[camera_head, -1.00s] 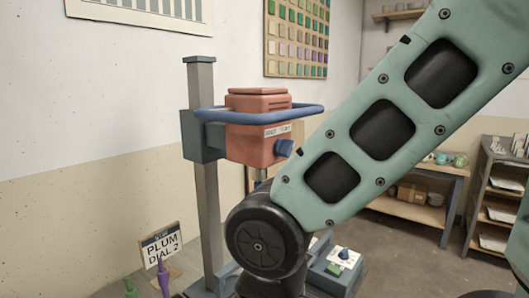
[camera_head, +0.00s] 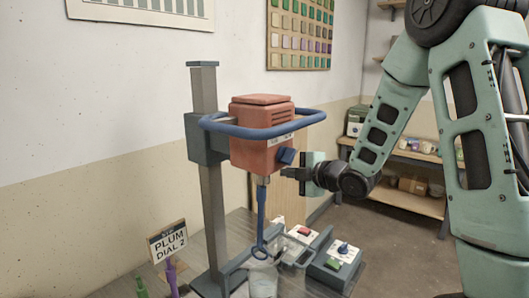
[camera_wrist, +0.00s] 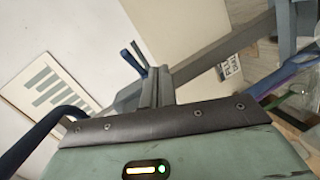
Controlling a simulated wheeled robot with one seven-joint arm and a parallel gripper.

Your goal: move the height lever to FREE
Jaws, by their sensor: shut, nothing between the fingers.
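The height lever (camera_head: 286,156) is a short dark blue lever on the right side of the red mixer head (camera_head: 254,151). A small label beside it is partly covered by the blue ring handle (camera_head: 305,119), and I cannot read its setting. My gripper (camera_head: 288,173) is shut and empty, just below and right of the lever. I cannot tell whether they touch. In the wrist view my finger ends (camera_wrist: 153,84) lie close to a blue bar (camera_wrist: 134,60), probably the lever.
The head rides on a grey column (camera_head: 212,225), with a blue stirrer (camera_head: 261,215) hanging into a clear bucket (camera_head: 264,283). Control boxes (camera_head: 334,266) with buttons and a blue knob stand at right. A sign reading PLUM DIAL 2 (camera_head: 167,243) stands at left. Shelves are behind.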

